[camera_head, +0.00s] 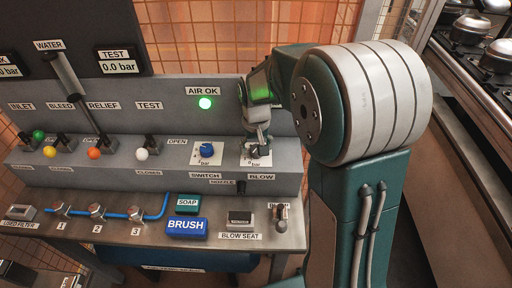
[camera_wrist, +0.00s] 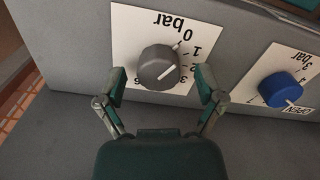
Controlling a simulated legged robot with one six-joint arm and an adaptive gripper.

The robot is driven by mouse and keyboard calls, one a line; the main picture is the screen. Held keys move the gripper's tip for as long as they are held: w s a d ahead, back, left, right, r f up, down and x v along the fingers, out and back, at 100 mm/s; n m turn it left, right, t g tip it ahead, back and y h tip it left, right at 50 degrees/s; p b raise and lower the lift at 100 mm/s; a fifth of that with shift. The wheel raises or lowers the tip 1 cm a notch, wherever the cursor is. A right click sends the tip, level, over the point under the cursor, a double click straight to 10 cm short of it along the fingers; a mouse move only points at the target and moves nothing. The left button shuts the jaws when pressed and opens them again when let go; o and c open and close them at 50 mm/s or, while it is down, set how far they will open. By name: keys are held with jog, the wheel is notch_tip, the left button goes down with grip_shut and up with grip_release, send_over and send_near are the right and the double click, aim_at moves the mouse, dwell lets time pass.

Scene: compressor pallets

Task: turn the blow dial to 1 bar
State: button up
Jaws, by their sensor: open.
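The blow dial (camera_wrist: 159,66) is a grey round knob on a white scale plate (camera_wrist: 130,22), upside down in the wrist view. My gripper (camera_wrist: 162,76) is open, with one finger on each side of the knob and gaps showing between fingers and knob. In the head view my gripper (camera_head: 257,138) reaches down over the BLOW plate (camera_head: 266,161), and mostly hides the dial.
A blue dial (camera_wrist: 284,89) sits beside it, also seen in the head view (camera_head: 207,150). Levers with coloured balls (camera_head: 94,154) stand at the left. A green AIR OK lamp (camera_head: 205,103) is lit. A BRUSH block (camera_head: 186,227) and the BLOW SEAT (camera_head: 240,218) lie on the lower shelf.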

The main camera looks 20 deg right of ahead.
jog(key=shift+f, duration=0.15)
jog(key=c, duration=1.2)
jog(key=shift+o, duration=0.3)
jog(key=shift+m, duration=0.3)
jog(key=shift+s+m, duration=0.1)
jog(key=shift+m, duration=2.5)
jog(key=shift+f, duration=0.1)
